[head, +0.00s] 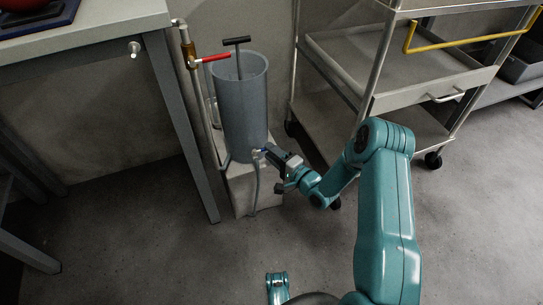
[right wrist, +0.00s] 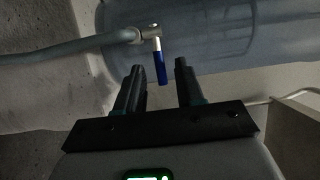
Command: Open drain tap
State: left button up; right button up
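The drain tap has a blue lever (right wrist: 161,66) on a metal body (right wrist: 150,32), low on the grey cylinder (head: 243,108). A grey hose (right wrist: 85,47) runs from the tap. In the head view the tap (head: 259,152) is small and partly hidden by my gripper. My right gripper (right wrist: 159,67) is open. In the right wrist view the lever's end appears in the gap between its fingers, with space on both sides; the depth is hard to judge. In the head view my right gripper (head: 268,154) is close to the cylinder's base. My left gripper is not in view.
A red-handled valve (head: 215,58) sits on a pipe left of the cylinder. The cylinder stands on a pale block (head: 240,190). A table leg (head: 184,130) stands to the left and a wheeled cart (head: 385,100) to the right. The floor in front is clear.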

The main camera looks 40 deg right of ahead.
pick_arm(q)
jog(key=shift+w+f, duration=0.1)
pick_arm(e)
jog(key=shift+w+a, duration=0.1)
jog(key=shift+w, duration=0.25)
grip_shut()
